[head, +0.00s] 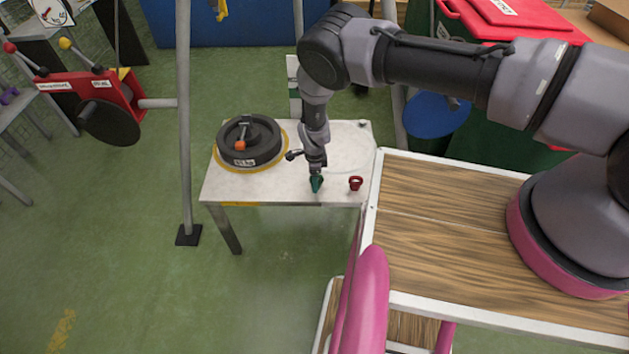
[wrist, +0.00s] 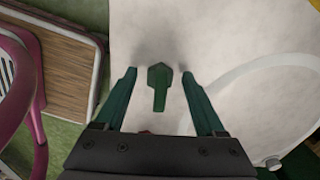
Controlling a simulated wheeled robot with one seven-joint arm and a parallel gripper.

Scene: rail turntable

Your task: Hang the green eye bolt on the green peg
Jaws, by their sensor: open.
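My gripper (head: 316,184) is over the front part of the white table, pointing down. In the wrist view my gripper (wrist: 159,75) has its two green fingers spread. The green eye bolt (wrist: 159,88) shows between the fingers, with clear gaps to both sides. It appears as a narrow green shape with a wider end; its ring cannot be made out from here. In the head view I cannot tell the eye bolt apart from the green fingers. I cannot make out a green peg in either view.
A small red ringed piece (head: 355,183) stands on the white table (head: 235,190), right of my gripper. A black weight disc (head: 262,150) sits at the table's left. A grey post (head: 184,120) and a red frame with a dark wheel (head: 110,123) are further left.

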